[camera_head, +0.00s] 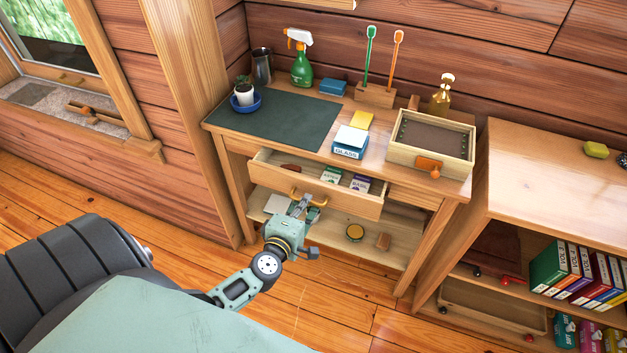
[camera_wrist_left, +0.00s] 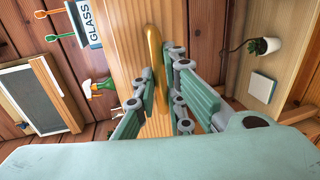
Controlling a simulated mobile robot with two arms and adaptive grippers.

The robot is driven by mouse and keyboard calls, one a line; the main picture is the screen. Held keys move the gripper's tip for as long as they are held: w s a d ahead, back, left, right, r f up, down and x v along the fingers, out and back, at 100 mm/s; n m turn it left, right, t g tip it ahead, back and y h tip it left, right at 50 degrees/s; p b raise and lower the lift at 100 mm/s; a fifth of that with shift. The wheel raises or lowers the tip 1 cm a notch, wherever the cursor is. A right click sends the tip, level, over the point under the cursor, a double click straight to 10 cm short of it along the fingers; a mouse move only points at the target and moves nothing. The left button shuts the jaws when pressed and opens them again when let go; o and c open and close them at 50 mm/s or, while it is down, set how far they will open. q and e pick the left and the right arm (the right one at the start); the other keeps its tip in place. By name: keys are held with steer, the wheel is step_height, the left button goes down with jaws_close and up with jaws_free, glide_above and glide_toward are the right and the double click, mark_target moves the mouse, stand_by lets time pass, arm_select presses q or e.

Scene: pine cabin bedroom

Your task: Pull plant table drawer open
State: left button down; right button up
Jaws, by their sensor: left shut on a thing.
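The plant table (camera_head: 222,124) stands against the plank wall with a green mat on its top. Its drawer (camera_head: 337,199) is pulled part way out, and seed packets (camera_head: 360,183) show inside. My left gripper (camera_head: 303,203) is at the drawer front, shut on the brass handle (camera_head: 294,193). In the left wrist view the handle (camera_wrist_left: 154,50) runs between the fingers (camera_wrist_left: 165,100), in front of the wooden drawer front. My right gripper is in neither view.
On the table are a potted plant (camera_head: 244,93) on a blue saucer, a green spray bottle (camera_head: 300,62), a box marked GLASS (camera_head: 349,146) and a wooden tray (camera_head: 404,153). A bookshelf (camera_head: 500,180) stands at right.

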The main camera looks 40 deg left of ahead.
arm_select(q)
steer(key=f+v, duration=0.2)
steer(key=v, duration=0.9)
steer(key=shift+s+b, duration=0.4)
steer(key=shift+s, duration=0.2)
steer(key=shift+d+f, duration=0.1)
steer(key=c, duration=1.8)
jaws_free()
steer(key=v, duration=1.2)
